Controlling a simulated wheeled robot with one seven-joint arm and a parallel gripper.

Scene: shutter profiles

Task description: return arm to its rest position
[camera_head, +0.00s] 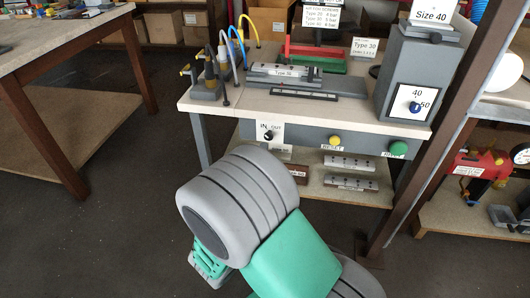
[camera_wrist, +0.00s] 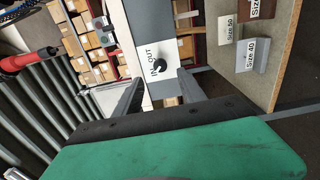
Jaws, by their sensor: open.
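My arm (camera_head: 290,250), grey and green, rises in the lower middle of the head view, in front of the workbench. In the wrist view my gripper (camera_wrist: 158,90) has two grey fingers standing apart with nothing between them. Beyond them is the bench's front panel with the IN/OUT knob (camera_wrist: 159,66), and the view is turned on its side. The fingers look apart from the knob, though the exact distance cannot be told. In the head view the IN/OUT knob (camera_head: 268,135) sits just above my arm, and the gripper's fingers cannot be made out.
The workbench (camera_head: 350,115) carries a labelled profile (camera_head: 285,70), a grey box with a 40/50 dial (camera_head: 412,106), a yellow button (camera_head: 334,141) and a green button (camera_head: 398,149). Profiles lie on its lower shelf. A dark post (camera_head: 440,130) stands right. Open floor (camera_head: 110,235) lies left.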

